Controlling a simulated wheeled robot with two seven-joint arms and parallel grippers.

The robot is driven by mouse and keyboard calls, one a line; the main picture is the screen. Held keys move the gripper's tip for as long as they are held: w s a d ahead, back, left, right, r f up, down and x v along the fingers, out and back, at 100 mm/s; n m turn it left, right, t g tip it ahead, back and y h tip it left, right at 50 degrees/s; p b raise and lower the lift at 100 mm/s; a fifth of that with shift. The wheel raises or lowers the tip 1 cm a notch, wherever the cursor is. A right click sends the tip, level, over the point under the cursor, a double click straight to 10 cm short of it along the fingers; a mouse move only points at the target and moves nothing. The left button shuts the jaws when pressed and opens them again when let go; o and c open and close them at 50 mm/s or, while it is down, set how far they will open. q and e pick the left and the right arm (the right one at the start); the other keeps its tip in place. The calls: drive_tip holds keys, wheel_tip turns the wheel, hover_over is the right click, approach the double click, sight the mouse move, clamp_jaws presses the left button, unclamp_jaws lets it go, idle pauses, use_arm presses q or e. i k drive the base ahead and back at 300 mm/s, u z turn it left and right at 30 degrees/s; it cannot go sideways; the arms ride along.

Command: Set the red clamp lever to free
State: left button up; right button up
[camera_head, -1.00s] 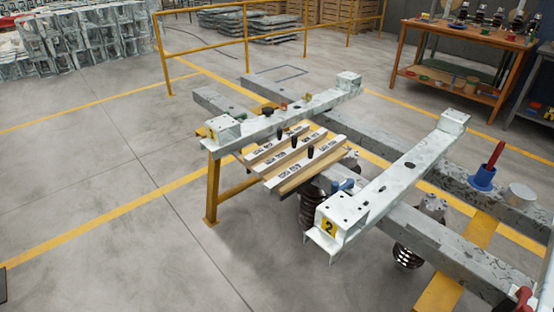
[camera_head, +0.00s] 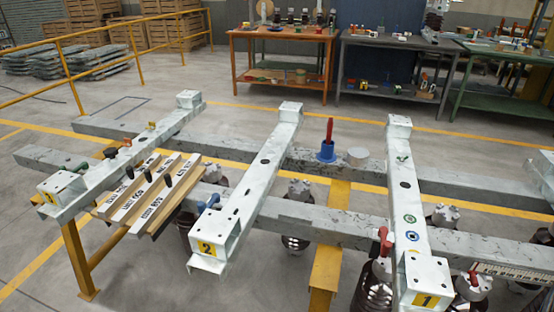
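Several red parts show, and I cannot tell for sure which is the clamp lever. A red lever (camera_head: 384,241) stands at the near side of the white beam marked 1 (camera_head: 408,200). Another small red handle (camera_head: 474,278) sits right of that beam, above an insulator. A red upright handle (camera_head: 328,130) stands in a blue cup (camera_head: 326,152) on the far grey rail. Neither of my grippers is in view.
A white beam marked 2 (camera_head: 245,190) crosses the grey rails in the middle. A wooden board (camera_head: 150,232) with black handles and labelled strips lies left of it. A grey cylinder (camera_head: 358,156) stands on the far rail. Workbenches (camera_head: 280,36) stand behind; floor is free between.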

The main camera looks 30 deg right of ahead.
sight(386, 245)
drive_tip(key=z, duration=1.55)
drive_tip(key=k, duration=0.4)
drive_tip(key=z, duration=0.95)
drive_tip(key=i, duration=0.65)
drive_tip(key=u, duration=0.45)
